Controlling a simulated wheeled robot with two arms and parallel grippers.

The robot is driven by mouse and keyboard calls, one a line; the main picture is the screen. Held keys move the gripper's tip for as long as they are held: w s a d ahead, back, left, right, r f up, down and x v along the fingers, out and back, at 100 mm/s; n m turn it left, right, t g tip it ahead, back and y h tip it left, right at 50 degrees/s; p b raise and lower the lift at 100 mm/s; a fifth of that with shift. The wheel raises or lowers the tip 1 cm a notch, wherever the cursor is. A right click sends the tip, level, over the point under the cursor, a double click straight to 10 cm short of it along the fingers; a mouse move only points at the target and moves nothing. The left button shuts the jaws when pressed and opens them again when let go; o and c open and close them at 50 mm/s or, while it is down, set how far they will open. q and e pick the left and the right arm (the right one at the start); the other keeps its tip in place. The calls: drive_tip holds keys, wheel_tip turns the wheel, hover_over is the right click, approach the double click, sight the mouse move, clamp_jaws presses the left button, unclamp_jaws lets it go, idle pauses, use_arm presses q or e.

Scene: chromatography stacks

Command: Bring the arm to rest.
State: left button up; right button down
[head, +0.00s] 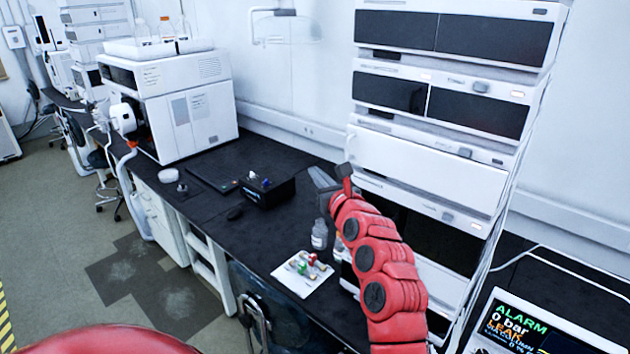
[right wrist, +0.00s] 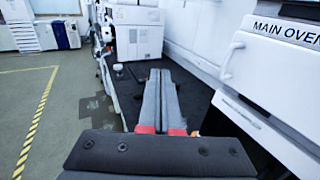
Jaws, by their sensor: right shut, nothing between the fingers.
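My right arm (head: 378,260) is red and reaches up from the bottom right in the head view. Its grey gripper (head: 322,180) is raised above the black bench, in front of the tall chromatography stack (head: 425,155). In the right wrist view the two dark fingers of my right gripper (right wrist: 160,80) lie side by side, shut with nothing between them. They point along the bench. The door of a unit marked "MAIN OVEN" (right wrist: 275,70) is close on the right there. My left gripper is not in view.
On the bench (head: 222,228) are a black box (head: 267,190), a clear bottle (head: 319,235) and a white tray (head: 304,274) with small coloured items. A screen (head: 515,325) at bottom right reads "ALARM 0 bar LEAK". A chair (head: 270,310) stands at the bench front.

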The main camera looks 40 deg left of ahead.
drive_tip(key=shift+s+r, duration=0.15)
drive_tip(key=shift+s, duration=0.6)
